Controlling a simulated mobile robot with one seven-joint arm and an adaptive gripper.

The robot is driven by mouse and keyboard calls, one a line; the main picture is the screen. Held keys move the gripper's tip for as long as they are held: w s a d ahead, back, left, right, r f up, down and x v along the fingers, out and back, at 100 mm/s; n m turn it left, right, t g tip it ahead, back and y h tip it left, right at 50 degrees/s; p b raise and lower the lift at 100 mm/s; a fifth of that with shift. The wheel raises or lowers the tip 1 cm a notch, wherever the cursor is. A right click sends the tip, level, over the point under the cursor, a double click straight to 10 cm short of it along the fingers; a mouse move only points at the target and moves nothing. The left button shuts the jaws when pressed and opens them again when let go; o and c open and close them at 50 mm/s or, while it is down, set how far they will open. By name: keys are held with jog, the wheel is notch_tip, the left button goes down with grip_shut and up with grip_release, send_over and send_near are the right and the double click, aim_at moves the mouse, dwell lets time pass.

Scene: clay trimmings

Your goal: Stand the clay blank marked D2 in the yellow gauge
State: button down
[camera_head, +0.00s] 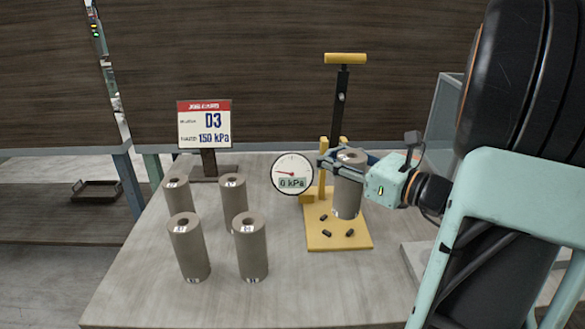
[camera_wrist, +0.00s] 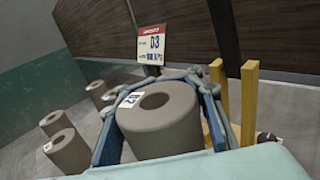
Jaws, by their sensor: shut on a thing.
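My gripper (camera_head: 348,163) is shut around the upper part of a grey-brown clay blank (camera_head: 347,198). The blank is upright, with a hole in its top. It also shows between the fingers in the wrist view (camera_wrist: 165,130), with a white label whose mark I cannot read surely. The yellow gauge (camera_head: 338,241) has a flat base with small black pegs, a black column, a yellow top handle and a round dial (camera_head: 292,174) reading 0 kPa. The held blank is over the base, behind the visible pegs. I cannot tell whether its bottom touches the base.
Several other labelled clay blanks (camera_head: 190,250) stand upright on the table (camera_head: 140,300), left of the gauge. A sign (camera_head: 204,124) behind them reads D3 and 150 kPa. The table's front middle is clear. A dark tray (camera_head: 97,191) lies beyond the left edge.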

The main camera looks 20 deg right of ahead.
jog(key=shift+w+f+b, duration=0.3)
jog(key=shift+w+f, duration=0.25)
jog(key=shift+f, duration=0.6)
jog(key=shift+w+f+b, duration=0.25)
jog(key=shift+w+f, duration=0.35)
jog(key=shift+f, duration=0.55)
jog(key=shift+w+f+b, duration=0.3)
jog(key=shift+w+f, duration=0.25)
jog(key=shift+f, duration=0.7)
jog(key=c, duration=1.2)
grip_release()
jog(key=shift+f, duration=0.1)
jog(key=shift+c, duration=0.2)
jog(key=shift+s+d+r, duration=0.15)
jog(key=shift+r, duration=0.05)
jog(key=p, duration=0.1)
send_near(311, 171)
jog(key=v, duration=0.5)
jog(key=shift+r, duration=0.15)
